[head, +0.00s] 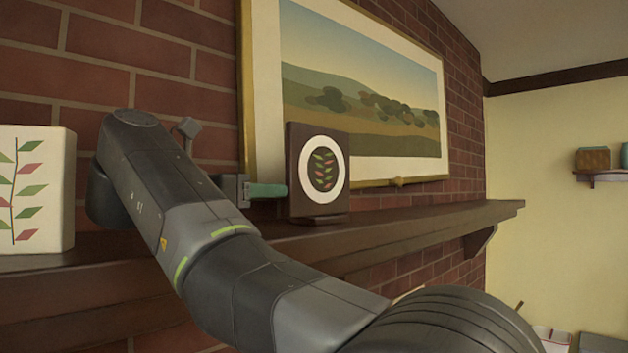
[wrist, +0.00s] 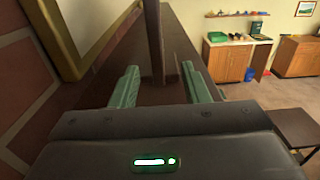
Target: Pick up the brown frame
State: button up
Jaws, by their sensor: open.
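The brown frame (head: 319,168) is a dark square with a white disc of green and red leaves. It stands upright on the mantel shelf (head: 400,225) on a small foot. My gripper (head: 268,190) is at its left in the head view, with the green finger close to the frame's edge. In the wrist view the frame shows edge-on as a thin dark upright (wrist: 157,45), between and just beyond the two open green fingers (wrist: 157,78). I cannot tell whether either finger touches it.
A large landscape picture (head: 365,100) hangs on the brick wall behind the shelf. A pale block with painted leaves (head: 38,190) stands on the shelf at the left. The shelf to the right of the frame is clear. Wooden cabinets (wrist: 228,60) stand far off.

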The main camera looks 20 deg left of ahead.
aim_at(290, 190)
jog(key=p+x, duration=0.1)
jog(key=x, duration=0.5)
jog(key=shift+d+r+p, duration=0.1)
jog(key=shift+d+p, duration=0.1)
jog(key=shift+p, duration=0.15)
jog(key=x, duration=0.1)
jog(key=p+x, duration=0.1)
jog(key=x, duration=0.1)
jog(key=p+x, duration=0.1)
jog(key=shift+w+a+r, duration=0.1)
jog(key=shift+w+a, duration=0.15)
jog(key=shift+a, duration=0.05)
jog(key=shift+w+d, duration=0.25)
jog(key=shift+w, duration=0.25)
jog(key=shift+c, duration=0.2)
grip_shut()
